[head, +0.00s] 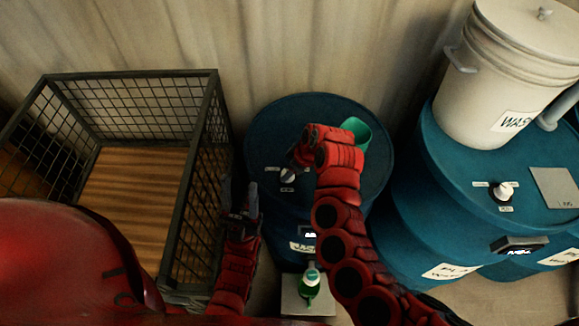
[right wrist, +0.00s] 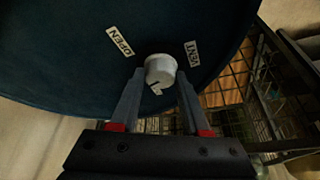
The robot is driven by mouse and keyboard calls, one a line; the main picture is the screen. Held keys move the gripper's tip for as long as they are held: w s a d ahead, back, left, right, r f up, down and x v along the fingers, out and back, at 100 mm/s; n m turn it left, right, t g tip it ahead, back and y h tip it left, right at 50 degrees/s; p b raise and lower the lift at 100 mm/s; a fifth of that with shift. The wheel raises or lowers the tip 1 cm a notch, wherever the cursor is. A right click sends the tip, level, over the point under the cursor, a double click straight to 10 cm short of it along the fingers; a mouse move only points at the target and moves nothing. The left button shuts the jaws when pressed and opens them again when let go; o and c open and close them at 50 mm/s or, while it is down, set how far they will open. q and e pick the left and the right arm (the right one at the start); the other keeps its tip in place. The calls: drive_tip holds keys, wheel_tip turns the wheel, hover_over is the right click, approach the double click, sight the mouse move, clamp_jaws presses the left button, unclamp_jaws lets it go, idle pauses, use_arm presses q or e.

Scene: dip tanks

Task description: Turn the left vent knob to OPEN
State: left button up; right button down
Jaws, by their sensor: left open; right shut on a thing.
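The left vent knob (head: 287,176) is on top of the left blue drum (head: 290,112). In the right wrist view the knob (right wrist: 160,68) is pale and round. An OPEN label (right wrist: 119,42) is to its upper left and a VENT label (right wrist: 192,53) to its upper right; another label below it is mostly hidden. My right gripper (right wrist: 161,78) is shut on the knob, one finger on each side; in the head view it reaches down from the right. The knob's exact pointing direction is unclear. My left gripper (head: 243,198) is open and empty, left of the drum's front.
A wire crate (head: 205,135) stands at the left. A green cup-like thing (head: 356,131) is on the drum behind my right arm. A green bottle (head: 309,282) stands in front. At the right, another blue drum (head: 440,165) carries a white bucket (head: 500,90) and another knob (head: 503,190).

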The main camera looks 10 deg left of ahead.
drive_tip(key=m+t, duration=0.1)
drive_tip(key=m, duration=0.2)
drive_tip(key=shift+s+a+r+p, duration=0.1)
drive_tip(key=shift+a+p, duration=0.05)
drive_tip(key=shift+p, duration=0.2)
drive_tip(key=m+t+h, duration=0.1)
drive_tip(key=m, duration=0.2)
drive_tip(key=shift+m, duration=0.3)
drive_tip(key=shift+a+m+t+h+b, duration=0.1)
drive_tip(key=shift+m+t+h+b, duration=0.45)
drive_tip(key=shift+m, duration=0.65)
drive_tip(key=m+h+b, duration=0.1)
drive_tip(key=m, duration=0.1)
drive_tip(key=shift+s+m+b, duration=0.1)
drive_tip(key=shift+m+b, duration=0.2)
drive_tip(key=shift+b, duration=0.05)
drive_tip(key=shift+m, duration=0.4)
drive_tip(key=shift+b, duration=0.3)
drive_tip(key=shift+c, duration=1.9)
unclamp_jaws()
